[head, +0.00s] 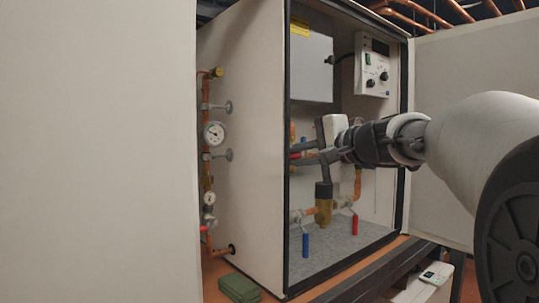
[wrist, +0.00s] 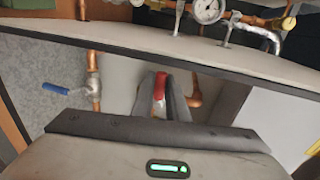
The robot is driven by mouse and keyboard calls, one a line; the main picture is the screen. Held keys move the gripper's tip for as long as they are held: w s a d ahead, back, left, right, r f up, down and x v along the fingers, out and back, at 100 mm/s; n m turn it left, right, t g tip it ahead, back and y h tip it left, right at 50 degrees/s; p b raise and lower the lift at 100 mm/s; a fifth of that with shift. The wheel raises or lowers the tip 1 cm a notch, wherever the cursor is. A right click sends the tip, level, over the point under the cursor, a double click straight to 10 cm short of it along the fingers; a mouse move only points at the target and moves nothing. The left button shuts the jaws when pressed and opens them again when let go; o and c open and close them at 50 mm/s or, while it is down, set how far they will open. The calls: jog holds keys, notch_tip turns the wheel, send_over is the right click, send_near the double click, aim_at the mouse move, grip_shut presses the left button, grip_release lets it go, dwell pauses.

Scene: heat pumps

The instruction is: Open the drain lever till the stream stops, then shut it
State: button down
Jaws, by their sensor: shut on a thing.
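My gripper (head: 308,154) reaches in from the right, inside the open cabinet. In the wrist view its two grey fingers (wrist: 164,88) are closed around a red lever handle (wrist: 159,88), with the red part showing between them. In the head view a bit of this red handle (head: 295,156) shows at the fingertips; the rest is hidden by the fingers. I cannot tell its exact angle. Lower in the cabinet a blue lever (head: 305,244) and another red lever (head: 354,224) hang down from pipe valves. No stream of water can be made out in either view.
Copper pipe with gauges (head: 213,134) runs down the cabinet's outer left side. A brass fitting (head: 323,205) and copper pipes stand below my gripper. The cabinet's open door (head: 465,130) is at the right. A green box (head: 239,288) lies in front. The cabinet's grey floor is clear.

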jog(key=shift+r, duration=0.2)
dwell(0.3)
jog(key=c, duration=1.7)
grip_release()
jog(key=shift+c, duration=0.2)
jog(key=shift+f, duration=0.1)
jog(key=shift+s+d, duration=0.1)
